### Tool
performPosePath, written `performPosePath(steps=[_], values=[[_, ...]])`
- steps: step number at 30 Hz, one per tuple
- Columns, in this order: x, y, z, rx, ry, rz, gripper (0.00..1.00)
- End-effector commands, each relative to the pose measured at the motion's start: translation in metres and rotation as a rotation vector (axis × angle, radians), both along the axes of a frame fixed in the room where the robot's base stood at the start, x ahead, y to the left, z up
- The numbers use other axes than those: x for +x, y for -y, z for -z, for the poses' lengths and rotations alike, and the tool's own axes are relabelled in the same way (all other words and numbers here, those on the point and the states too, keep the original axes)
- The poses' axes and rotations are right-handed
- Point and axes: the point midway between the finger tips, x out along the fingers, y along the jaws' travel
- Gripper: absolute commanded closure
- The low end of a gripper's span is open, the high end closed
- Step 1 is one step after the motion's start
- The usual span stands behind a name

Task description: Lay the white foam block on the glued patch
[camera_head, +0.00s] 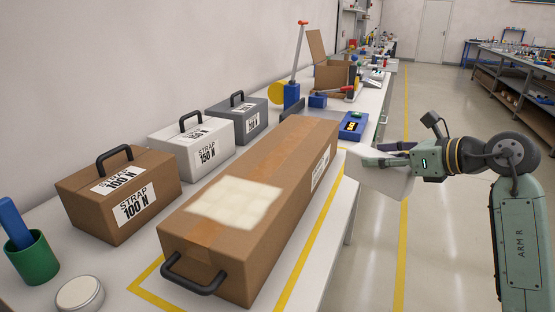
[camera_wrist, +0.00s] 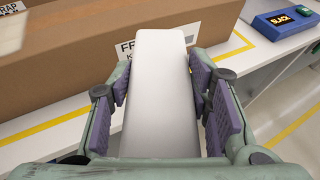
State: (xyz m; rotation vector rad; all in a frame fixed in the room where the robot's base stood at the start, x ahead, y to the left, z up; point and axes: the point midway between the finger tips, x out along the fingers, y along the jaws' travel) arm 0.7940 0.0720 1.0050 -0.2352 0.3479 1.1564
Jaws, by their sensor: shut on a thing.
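The white foam block (camera_head: 378,178) is in my gripper (camera_head: 374,156), off the right edge of the workbench. In the wrist view the block (camera_wrist: 160,95) stands between the two purple finger pads of my gripper (camera_wrist: 162,92), which is shut on it. The glued patch (camera_head: 235,202) is a pale cream area on top of the long brown cardboard box (camera_head: 290,185), towards its near end. The block is apart from the patch, to its right. In the wrist view the box side (camera_wrist: 70,50) is behind the block, and the block covers part of its label.
Brown (camera_head: 120,195), white (camera_head: 192,145) and grey (camera_head: 237,118) handled strap boxes stand left of the long box. A green cup (camera_head: 33,260) and a round tin (camera_head: 80,294) are at the near left. A blue device (camera_head: 353,126) marked SLACK sits beyond the block. The aisle floor is clear.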

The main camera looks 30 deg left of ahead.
Motion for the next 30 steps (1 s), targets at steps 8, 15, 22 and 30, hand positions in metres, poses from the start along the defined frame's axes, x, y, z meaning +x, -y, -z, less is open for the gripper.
performPosePath(steps=[8,15,22,30], values=[[-0.11,-0.05,-0.069,-0.002,0.003,-0.323,0.74],[-0.162,-0.064,-0.085,0.002,0.0,-0.445,0.74],[-0.172,-0.101,-0.086,0.001,-0.001,-0.462,0.74],[-0.179,-0.173,-0.08,0.003,-0.003,-0.461,0.74]])
